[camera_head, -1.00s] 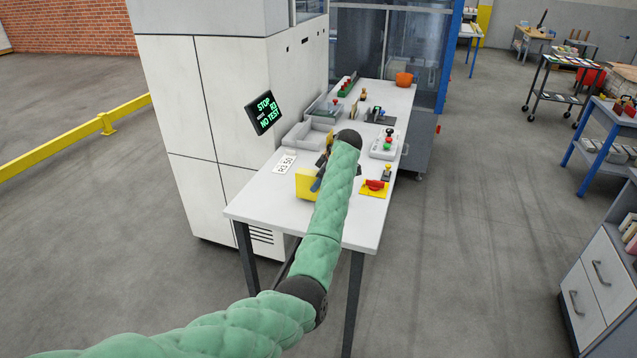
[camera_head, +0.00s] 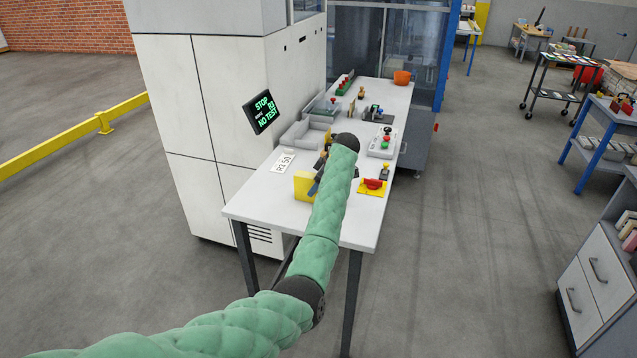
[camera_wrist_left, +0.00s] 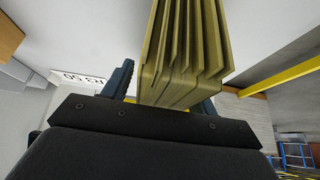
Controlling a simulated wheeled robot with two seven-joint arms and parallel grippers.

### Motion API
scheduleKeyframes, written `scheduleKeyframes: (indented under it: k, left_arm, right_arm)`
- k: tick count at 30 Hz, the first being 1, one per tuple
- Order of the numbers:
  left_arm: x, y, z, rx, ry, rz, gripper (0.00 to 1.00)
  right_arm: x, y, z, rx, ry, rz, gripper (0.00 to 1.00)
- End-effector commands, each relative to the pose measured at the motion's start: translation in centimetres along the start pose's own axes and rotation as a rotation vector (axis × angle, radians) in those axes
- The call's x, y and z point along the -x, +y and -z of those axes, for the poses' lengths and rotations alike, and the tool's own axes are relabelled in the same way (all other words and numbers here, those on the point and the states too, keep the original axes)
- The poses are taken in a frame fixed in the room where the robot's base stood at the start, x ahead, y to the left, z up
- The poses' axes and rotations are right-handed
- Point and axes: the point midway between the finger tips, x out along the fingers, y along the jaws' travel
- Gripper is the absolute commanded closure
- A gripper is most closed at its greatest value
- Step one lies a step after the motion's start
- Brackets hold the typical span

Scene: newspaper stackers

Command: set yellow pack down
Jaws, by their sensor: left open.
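The yellow pack (camera_head: 303,186) stands upright at the near part of the white table (camera_head: 260,206), just left of my left forearm in the head view. In the left wrist view the yellow pack (camera_wrist_left: 186,50) shows as several folded layers between my fingers. My left gripper (camera_head: 321,174) is at the pack, partly hidden behind my arm. In the wrist view the left gripper (camera_wrist_left: 162,92) is open, with a gap between its left finger and the pack. The pack's lower edge is hidden. My right gripper is in neither view.
A white label (camera_head: 284,162) lies left of the pack. Grey trays (camera_head: 300,134) are behind it. A yellow plate with a red part (camera_head: 373,186) and a button box (camera_head: 382,144) are to the right. A machine with a display (camera_head: 262,111) borders the table's left side.

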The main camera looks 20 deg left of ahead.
Motion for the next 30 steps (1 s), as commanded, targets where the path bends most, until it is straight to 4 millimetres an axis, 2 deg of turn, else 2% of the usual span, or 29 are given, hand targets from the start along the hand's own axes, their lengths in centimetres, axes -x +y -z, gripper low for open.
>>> scheduleKeyframes:
  k: [5,12,21,25,30]
  left_arm:
    - [1.2,0.1,0.0,0.001,0.000,-0.003,0.42]
    - [5.3,0.1,-0.1,0.002,0.000,-0.004,0.42]
    - [10.3,0.1,0.0,0.001,0.000,-0.001,0.42]
    - [11.6,0.1,0.1,0.000,0.000,-0.002,0.42]
    - [12.2,0.0,0.1,0.000,0.000,0.000,0.42]
  right_arm:
    - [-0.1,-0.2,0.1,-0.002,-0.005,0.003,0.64]
    - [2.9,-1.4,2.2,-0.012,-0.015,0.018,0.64]
    - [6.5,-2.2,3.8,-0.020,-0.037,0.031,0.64]
    - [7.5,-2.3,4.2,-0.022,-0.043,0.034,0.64]
    - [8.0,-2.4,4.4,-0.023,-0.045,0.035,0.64]
